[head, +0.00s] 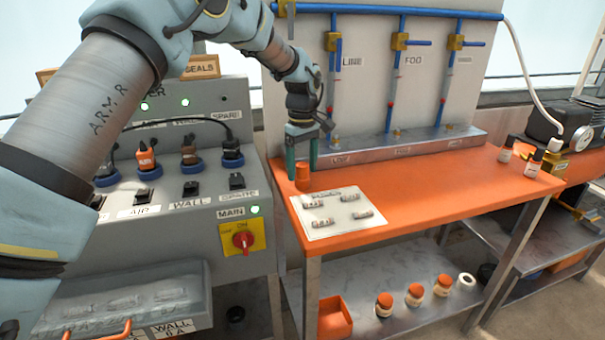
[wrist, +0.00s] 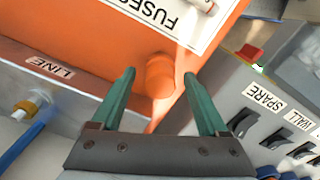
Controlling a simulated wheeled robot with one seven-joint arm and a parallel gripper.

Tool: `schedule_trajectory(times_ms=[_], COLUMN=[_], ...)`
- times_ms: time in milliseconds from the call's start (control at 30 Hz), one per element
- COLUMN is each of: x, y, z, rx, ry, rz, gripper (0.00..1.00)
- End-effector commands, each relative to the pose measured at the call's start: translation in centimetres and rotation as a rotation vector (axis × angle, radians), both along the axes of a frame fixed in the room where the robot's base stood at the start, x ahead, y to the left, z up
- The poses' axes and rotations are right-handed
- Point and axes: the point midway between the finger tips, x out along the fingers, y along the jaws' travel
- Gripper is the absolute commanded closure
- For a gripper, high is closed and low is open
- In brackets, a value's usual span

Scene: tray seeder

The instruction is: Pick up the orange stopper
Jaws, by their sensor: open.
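The orange stopper (head: 302,172) stands on the orange bench top at its left end, beside the fuse card. It also shows in the wrist view (wrist: 160,74), between and just beyond the tips of my gripper. My gripper (head: 301,170) points down at the stopper with its two green fingers apart. In the wrist view my gripper (wrist: 158,76) is open and empty, with a finger on each side of the stopper. I cannot tell whether either finger touches it.
The fuse card (head: 338,212) lies right of the stopper with several fuses on it. The metal ledge marked LINE (head: 340,159) runs behind. The grey control panel (head: 190,225) stands at the left.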

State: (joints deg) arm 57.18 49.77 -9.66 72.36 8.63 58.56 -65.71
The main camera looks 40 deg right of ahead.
Motion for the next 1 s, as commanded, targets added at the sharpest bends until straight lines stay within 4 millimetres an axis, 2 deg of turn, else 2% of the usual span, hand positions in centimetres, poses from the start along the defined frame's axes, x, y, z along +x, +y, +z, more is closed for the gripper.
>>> schedule_trajectory(times_ms=[267,900,933,1000], x=[-0.01,-0.01,-0.01,-0.01], y=[0.02,0.01,0.01,0.01], z=[-0.34,-0.3,-0.3,-0.29], rx=[0.0,0.0,0.0,0.0], ry=[0.0,0.0,0.0,0.0], rz=[0.0,-0.001,-0.001,-0.001], gripper=[0.24,0.96,0.99,1.0])
